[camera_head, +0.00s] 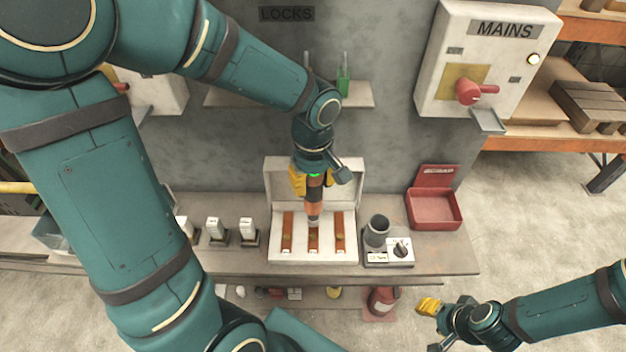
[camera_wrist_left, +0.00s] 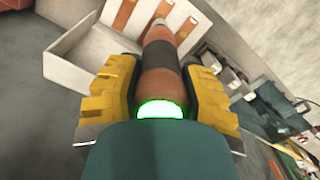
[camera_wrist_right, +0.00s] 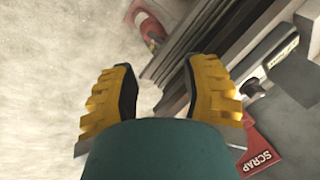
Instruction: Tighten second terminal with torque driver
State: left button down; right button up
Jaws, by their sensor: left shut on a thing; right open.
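My left gripper (camera_head: 312,182) is shut on the torque driver (camera_head: 314,200), an orange and dark tool held upright, tip down. In the left wrist view the driver (camera_wrist_left: 160,75) sits between the yellow fingers, with a green glowing ring at its near end. The driver's tip is over the middle copper terminal (camera_head: 313,239) in the open white box (camera_head: 270,245); I cannot tell whether it touches. Copper strips also stand at the left (camera_head: 288,232) and right (camera_head: 339,232). My right gripper (camera_head: 430,306) is open and empty, off the bench's front right.
A grey cup and dial unit (camera_head: 399,249) stand right of the box. A red scrap bin (camera_head: 433,208) is at the bench's right end. Small white blocks (camera_head: 215,229) stand to the left. The MAINS box (camera_head: 484,60) with a red handle is on the wall.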

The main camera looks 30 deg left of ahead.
aim_at(313, 204)
pick_arm(q)
jog(key=shift+f+b, duration=1.85)
jog(key=shift+f, duration=0.8)
jog(key=shift+f+b, duration=0.65)
jog(key=shift+b, duration=0.1)
pick_arm(e)
jog(key=shift+g, duration=0.3)
jog(key=shift+s+a+f, duration=0.1)
jog(key=shift+s+f, duration=0.15)
jog(key=shift+f, duration=0.65)
jog(key=shift+s+f, duration=0.3)
jog(key=shift+f, duration=0.55)
jog(key=shift+s+a+f, duration=0.1)
jog(key=shift+s+f, duration=0.15)
jog(key=shift+f, duration=0.65)
pick_arm(q)
jog(key=shift+b, duration=0.3)
pick_arm(e)
jog(key=shift+f, duration=0.3)
